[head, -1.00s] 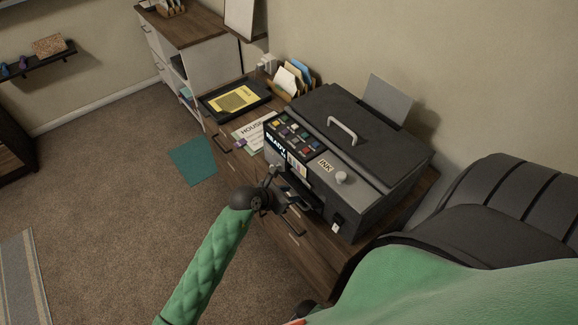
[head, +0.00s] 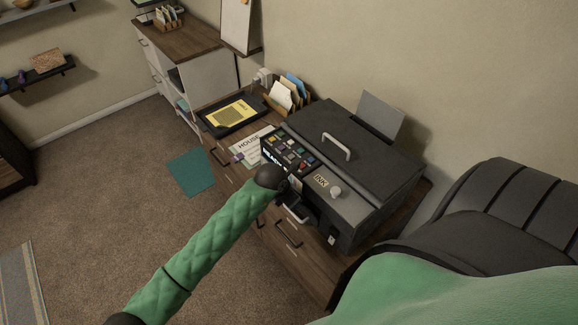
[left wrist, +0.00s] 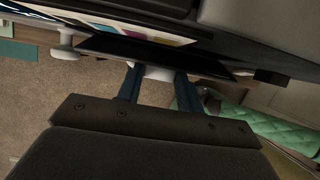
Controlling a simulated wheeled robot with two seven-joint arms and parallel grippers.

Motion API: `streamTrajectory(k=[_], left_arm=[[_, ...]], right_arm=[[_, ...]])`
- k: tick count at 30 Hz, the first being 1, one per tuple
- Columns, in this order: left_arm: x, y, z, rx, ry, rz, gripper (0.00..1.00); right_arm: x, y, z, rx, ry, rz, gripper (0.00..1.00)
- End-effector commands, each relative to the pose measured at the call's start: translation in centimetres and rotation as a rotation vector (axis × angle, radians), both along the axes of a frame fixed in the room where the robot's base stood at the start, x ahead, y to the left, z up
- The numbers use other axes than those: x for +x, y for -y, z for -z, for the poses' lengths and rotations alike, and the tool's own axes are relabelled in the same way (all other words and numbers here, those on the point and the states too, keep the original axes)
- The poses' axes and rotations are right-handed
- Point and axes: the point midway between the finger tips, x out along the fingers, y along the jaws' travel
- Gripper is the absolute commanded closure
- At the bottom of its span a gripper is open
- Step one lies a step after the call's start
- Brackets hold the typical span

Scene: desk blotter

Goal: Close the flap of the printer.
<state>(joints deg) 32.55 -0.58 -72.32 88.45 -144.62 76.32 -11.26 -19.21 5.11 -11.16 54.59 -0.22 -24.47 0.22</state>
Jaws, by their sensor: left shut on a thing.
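The printer (head: 365,160) is a dark grey box on the wooden desk. Its top lid with a pale handle (head: 337,147) lies flat. At its front, a dark thin panel (left wrist: 200,62), which looks like the flap, shows beneath the printer's edge in the left wrist view. My left gripper (left wrist: 157,76) is shut on a pale knob or tab (left wrist: 155,72) at this panel's edge. In the head view my wrist and forearm hide most of the grip and part of the printer's front. The flap's exact angle cannot be told. My right gripper is not in view.
Drawer handles (head: 290,238) line the desk front. A black chair (head: 495,205) stands at right.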

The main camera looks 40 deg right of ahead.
Motion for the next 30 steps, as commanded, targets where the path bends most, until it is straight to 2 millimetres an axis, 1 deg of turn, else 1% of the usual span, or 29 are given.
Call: streamTrajectory(k=[1,9,16,19,27,30], left_arm=[[0.2,0.4,-0.2,0.032,0.003,0.002,0.86],[0.2,1.2,-0.6,0.184,-0.011,0.001,0.86],[0.2,1.5,-0.8,0.253,-0.019,0.0,0.86],[0.2,1.6,-0.8,0.269,-0.02,0.0,0.86],[0.1,1.6,-0.8,0.279,-0.022,-0.001,0.86],[0.1,1.6,-0.8,0.279,-0.022,0.0,0.86]], right_arm=[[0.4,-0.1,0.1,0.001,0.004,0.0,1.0],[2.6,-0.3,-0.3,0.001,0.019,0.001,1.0],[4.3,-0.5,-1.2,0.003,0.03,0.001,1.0],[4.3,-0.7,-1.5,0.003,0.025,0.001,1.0],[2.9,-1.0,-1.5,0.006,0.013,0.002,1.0],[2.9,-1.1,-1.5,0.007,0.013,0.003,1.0]])
